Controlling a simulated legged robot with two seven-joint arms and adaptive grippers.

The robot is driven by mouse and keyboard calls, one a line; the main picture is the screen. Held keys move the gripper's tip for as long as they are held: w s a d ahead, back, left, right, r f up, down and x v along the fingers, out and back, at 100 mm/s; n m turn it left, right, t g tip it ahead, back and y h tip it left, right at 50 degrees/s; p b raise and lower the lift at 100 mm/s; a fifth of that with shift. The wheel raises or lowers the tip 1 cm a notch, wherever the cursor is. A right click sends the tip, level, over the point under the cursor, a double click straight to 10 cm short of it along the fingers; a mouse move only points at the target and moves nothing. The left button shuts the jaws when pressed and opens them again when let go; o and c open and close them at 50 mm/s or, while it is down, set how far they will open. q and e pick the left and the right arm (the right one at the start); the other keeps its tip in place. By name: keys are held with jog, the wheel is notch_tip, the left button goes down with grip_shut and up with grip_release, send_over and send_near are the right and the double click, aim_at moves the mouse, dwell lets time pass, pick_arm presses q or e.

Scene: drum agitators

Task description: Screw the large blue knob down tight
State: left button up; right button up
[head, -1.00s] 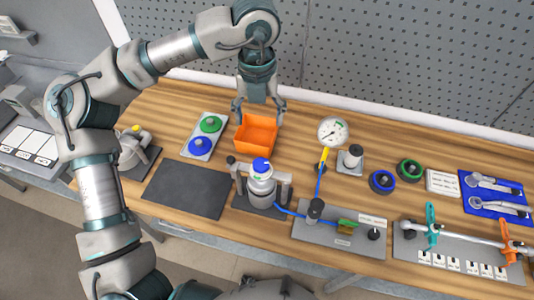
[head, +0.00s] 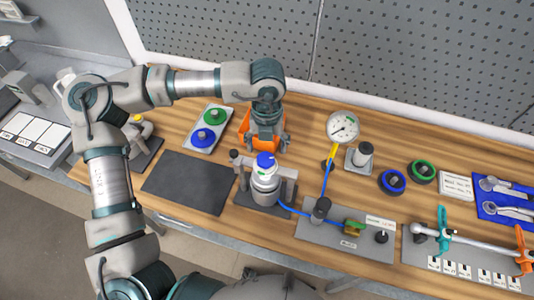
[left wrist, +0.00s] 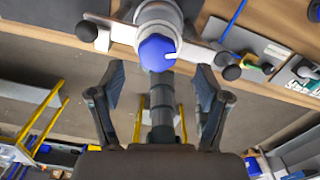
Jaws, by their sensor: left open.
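A blue knob (head: 265,160) with a white mark sits on top of the grey clamped vessel (head: 265,183) at the middle of the bench. In the left wrist view the same blue knob (left wrist: 157,53) shows at the top centre, beyond the fingertips. My right gripper is not in view.
A gauge (head: 342,126) and blue and green rings (head: 391,182) stand right. The dark mat (head: 188,182) is bare.

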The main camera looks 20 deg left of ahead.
aim_at(266, 158)
pick_arm(q)
jog(key=f, duration=0.4)
jog(key=shift+s+a+f, duration=0.1)
jog(key=shift+a+f, duration=0.15)
jog(key=shift+f, duration=0.15)
jog(key=shift+d, duration=0.15)
jog(key=c, duration=1.2)
